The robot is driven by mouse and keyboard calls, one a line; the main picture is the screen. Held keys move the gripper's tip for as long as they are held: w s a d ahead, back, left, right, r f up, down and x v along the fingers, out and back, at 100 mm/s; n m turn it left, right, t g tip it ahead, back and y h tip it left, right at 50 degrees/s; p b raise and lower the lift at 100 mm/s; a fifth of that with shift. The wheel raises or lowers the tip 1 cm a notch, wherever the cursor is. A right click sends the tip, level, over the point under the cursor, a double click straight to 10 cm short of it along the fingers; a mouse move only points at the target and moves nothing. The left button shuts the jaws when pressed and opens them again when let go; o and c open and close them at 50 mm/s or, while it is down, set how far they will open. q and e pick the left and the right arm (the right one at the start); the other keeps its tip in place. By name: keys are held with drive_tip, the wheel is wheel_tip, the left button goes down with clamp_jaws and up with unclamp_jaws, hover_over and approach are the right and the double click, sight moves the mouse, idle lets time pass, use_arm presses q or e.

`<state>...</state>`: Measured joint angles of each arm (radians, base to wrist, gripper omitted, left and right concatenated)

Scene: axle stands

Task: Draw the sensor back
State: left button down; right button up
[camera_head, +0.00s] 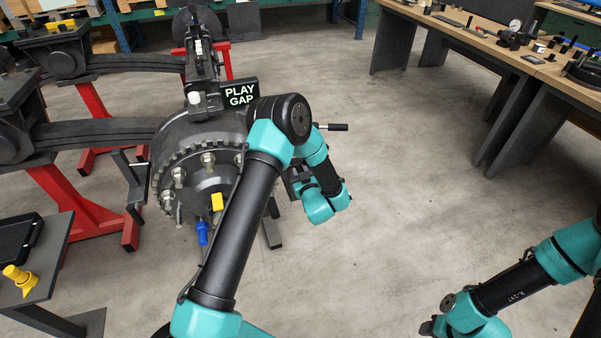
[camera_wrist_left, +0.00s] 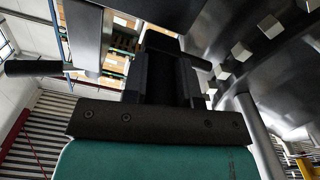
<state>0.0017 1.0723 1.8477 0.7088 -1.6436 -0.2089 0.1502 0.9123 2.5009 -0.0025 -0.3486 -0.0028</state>
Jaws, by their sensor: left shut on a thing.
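The wheel hub (camera_head: 196,160) with its toothed ring (camera_head: 170,158) stands at the left in the head view; the teeth also show as pale blocks in the left wrist view (camera_wrist_left: 241,51). My left gripper (camera_wrist_left: 165,75) is beside the hub, shut on a dark part close to the toothed ring. This part appears to be the sensor, mostly hidden between the fingers. In the head view my left arm covers much of the hub's right side.
A black-handled lever (camera_head: 333,127) sticks out right of the hub, near my left wrist. A "PLAY GAP" sign (camera_head: 240,94) stands above the hub. Red stands (camera_head: 75,215) are at the left, with a workbench (camera_head: 520,60) at the upper right. The middle floor is clear.

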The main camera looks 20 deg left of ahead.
use_arm(q)
drive_tip(key=shift+w+d, duration=0.95)
drive_tip(key=shift+d, duration=0.05)
drive_tip(key=c, duration=0.9)
unclamp_jaws()
drive_tip(key=shift+w+d, duration=0.1)
drive_tip(key=v, duration=1.7)
drive_tip(key=shift+s, duration=0.25)
